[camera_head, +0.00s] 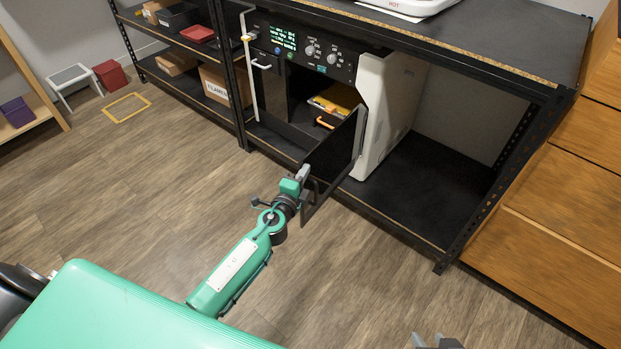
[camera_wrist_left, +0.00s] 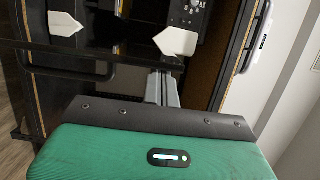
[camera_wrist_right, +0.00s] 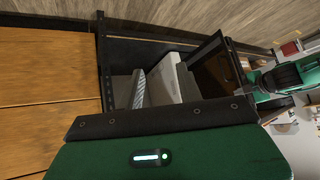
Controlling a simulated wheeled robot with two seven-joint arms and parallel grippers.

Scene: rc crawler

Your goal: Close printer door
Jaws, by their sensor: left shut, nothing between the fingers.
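The printer (camera_head: 390,105) sits on the lower shelf of the black rack, with a screen and knobs on its front panel (camera_head: 290,47). Its dark door (camera_head: 335,160) stands open, swung out past the shelf's front edge. An orange-handled tray (camera_head: 325,122) shows inside. My left gripper (camera_head: 302,172) is shut and empty beside the door's outer end; I cannot tell if it touches. Its fingers also show in the left wrist view (camera_wrist_left: 163,88). My right gripper (camera_head: 433,342) is at the bottom edge of the head view, away from the door; its finger gap is unclear.
The shelf right of the printer (camera_head: 435,180) is bare, bounded by a black rack post (camera_head: 475,215). Wooden drawers (camera_head: 560,190) stand at the right. A cardboard box (camera_head: 215,85) sits on the left shelving. The floor in front is clear.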

